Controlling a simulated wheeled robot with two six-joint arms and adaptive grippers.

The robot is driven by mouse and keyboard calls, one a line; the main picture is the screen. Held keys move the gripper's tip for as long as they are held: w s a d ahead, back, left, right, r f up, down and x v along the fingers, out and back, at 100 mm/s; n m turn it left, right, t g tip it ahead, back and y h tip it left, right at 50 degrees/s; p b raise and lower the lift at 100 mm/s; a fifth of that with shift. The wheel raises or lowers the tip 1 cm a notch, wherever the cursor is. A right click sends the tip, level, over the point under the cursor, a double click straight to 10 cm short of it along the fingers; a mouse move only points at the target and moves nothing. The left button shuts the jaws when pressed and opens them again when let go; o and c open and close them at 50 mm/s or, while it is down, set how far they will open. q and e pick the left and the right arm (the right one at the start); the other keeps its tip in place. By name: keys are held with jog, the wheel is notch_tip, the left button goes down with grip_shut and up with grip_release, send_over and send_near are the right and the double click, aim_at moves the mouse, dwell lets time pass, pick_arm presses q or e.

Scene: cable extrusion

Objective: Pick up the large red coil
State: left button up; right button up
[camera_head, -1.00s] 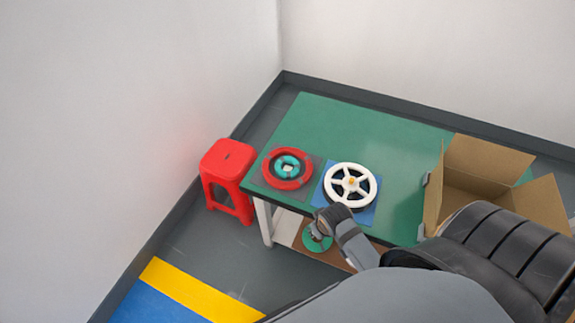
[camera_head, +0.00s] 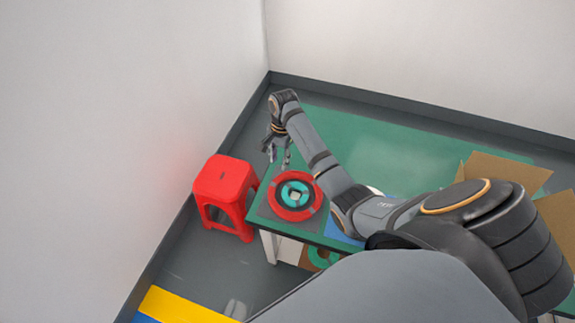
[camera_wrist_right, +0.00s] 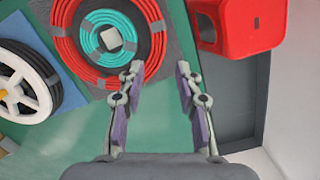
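The large red coil (camera_head: 284,207) lies flat on a grey mat at the left end of the green table, with a smaller teal coil (camera_head: 305,188) inside its ring. In the right wrist view the red coil (camera_wrist_right: 66,48) is at the upper left, beyond the fingertips. My right gripper (camera_head: 277,160) hangs above the table's far left edge, just behind the coil. In the wrist view its fingers (camera_wrist_right: 160,72) are spread apart with nothing between them. My left gripper is not in view.
A red stool (camera_head: 226,180) stands left of the green table (camera_head: 375,143). A white spoked wheel (camera_wrist_right: 22,92) lies beside the coil, mostly hidden by my arm in the head view. An open cardboard box (camera_head: 505,172) is at the right. The table's back middle is clear.

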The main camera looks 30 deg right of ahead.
aim_at(277, 180)
jog(key=shift+s+a+f, duration=0.15)
jog(key=shift+s+f, duration=0.2)
jog(key=shift+f, duration=0.2)
jog(key=shift+s+a+f, duration=0.1)
jog(key=shift+s+f, duration=0.25)
jog(key=shift+f, duration=0.15)
jog(key=shift+w+a+f, duration=0.1)
jog(key=shift+w+f, duration=0.05)
jog(key=shift+f, duration=0.4)
jog(key=shift+w+f, duration=0.1)
jog(key=shift+f, duration=0.45)
jog(key=shift+w+f, duration=0.1)
jog(key=shift+f, duration=0.05)
jog(key=shift+a+f+p, duration=0.2)
jog(key=shift+f+p, duration=0.25)
jog(key=shift+f, duration=0.25)
notch_tip(277, 180, down, 3)
jog(key=shift+a+r, duration=0.15)
jog(key=shift+f, duration=0.4)
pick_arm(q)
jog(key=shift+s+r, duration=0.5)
